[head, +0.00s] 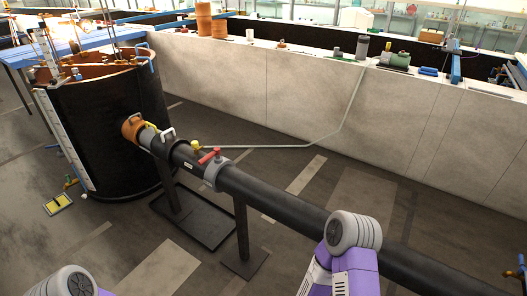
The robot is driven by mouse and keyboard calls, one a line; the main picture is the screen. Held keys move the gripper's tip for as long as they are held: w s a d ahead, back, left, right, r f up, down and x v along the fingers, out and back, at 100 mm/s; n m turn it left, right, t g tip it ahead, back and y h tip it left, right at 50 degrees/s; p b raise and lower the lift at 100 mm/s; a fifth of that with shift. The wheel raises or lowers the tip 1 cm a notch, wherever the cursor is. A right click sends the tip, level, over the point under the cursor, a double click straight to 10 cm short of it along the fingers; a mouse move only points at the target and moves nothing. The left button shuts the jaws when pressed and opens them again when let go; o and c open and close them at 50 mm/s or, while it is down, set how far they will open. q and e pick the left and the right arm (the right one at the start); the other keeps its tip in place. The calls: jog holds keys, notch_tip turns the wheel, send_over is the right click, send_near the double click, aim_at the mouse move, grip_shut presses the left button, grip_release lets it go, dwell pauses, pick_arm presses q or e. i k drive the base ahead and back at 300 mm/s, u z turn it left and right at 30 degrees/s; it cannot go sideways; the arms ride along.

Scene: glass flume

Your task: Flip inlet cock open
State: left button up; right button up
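A black pipe (275,205) runs from the dark round tank (115,135) toward the lower right. Near the tank it carries small valve fittings: a red lever (209,155) on a grey collar (216,172), a small yellow fitting (195,145) just behind it, and a white-grey handle (167,133) closer to the tank. I cannot tell for sure which is the inlet cock; the red lever lies roughly along the top of the pipe, slightly across it. Neither of my grippers is in view; only purple and grey arm parts show at the bottom.
A long pale wall (300,95) stands behind the pipe, with a thin grey hose (285,147) running from the valves to its top. Dark stands (241,228) and a floor tray (195,220) sit under the pipe.

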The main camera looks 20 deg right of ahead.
aim_at(216, 150)
jog(key=u, duration=0.7)
jog(key=i, duration=2.4)
jog(key=z, duration=0.7)
